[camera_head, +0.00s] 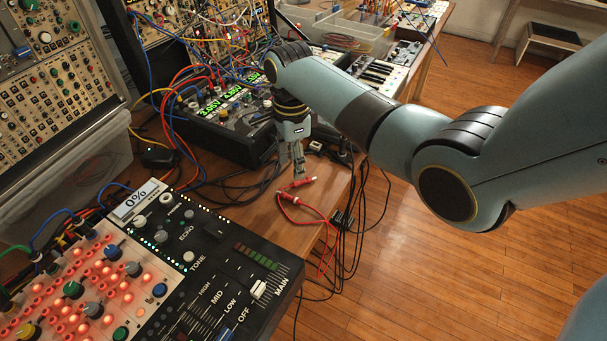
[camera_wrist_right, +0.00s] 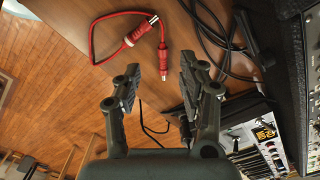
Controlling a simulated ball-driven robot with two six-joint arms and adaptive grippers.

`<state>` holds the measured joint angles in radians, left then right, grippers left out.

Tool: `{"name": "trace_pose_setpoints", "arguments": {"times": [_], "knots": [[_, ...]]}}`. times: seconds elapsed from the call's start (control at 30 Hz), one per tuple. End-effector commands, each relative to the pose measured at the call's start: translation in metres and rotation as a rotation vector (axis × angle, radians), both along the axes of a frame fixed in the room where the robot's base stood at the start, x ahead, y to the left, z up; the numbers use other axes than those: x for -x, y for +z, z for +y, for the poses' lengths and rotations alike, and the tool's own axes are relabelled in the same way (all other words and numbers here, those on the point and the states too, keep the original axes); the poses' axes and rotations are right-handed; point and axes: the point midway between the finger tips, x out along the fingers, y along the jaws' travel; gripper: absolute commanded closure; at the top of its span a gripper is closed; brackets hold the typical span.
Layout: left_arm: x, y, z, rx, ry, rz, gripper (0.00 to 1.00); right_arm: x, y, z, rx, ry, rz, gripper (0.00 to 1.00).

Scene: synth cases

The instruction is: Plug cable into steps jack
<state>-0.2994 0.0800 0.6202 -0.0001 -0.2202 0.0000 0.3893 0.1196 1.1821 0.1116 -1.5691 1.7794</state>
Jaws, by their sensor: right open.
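A short red patch cable (camera_head: 290,199) lies on the wooden table near its right edge, with a red plug at each end. In the right wrist view the cable (camera_wrist_right: 163,60) lies beyond the fingers, one plug roughly in line with the gap between them. My right gripper (camera_head: 298,172) is open and points down just above the cable; its fingers (camera_wrist_right: 158,76) hold nothing. A module with many glowing red jacks (camera_head: 62,300) is at lower left in the head view. I cannot read which jack is the steps jack. My left gripper is not in view.
A black mixer (camera_head: 235,285) with faders stands in front of the cable. A power supply (camera_head: 225,110) with green displays stands behind, among tangled wires. Black cables (camera_head: 345,225) hang over the table's right edge. A synth rack (camera_head: 60,95) is at left.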

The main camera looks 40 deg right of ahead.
Motion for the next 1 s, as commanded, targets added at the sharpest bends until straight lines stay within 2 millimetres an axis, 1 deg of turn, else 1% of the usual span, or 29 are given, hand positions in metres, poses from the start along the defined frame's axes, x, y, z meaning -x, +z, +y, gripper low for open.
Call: {"name": "trace_pose_setpoints", "arguments": {"times": [0.03,0.17,0.4,0.47,0.57,0.77,1.0], "knots": [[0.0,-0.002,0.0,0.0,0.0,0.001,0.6,0.0,-0.006,0.0,0.0,0.0,0.0,0.59],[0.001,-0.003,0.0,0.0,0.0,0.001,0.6,0.0,-0.015,0.0,0.0,0.001,-0.001,0.59],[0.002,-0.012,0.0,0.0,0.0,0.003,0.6,-0.002,-0.053,-0.004,0.0,0.002,0.0,0.59],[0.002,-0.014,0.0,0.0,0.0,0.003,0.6,-0.002,-0.059,-0.004,0.0,0.002,0.0,0.59],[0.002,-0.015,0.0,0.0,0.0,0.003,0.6,-0.002,-0.063,-0.004,0.0,0.003,-0.002,0.59],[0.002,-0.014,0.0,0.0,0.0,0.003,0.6,-0.002,-0.063,-0.004,0.001,0.003,-0.003,0.59],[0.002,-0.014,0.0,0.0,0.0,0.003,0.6,-0.002,-0.062,-0.004,0.0,0.003,-0.002,0.9]]}}
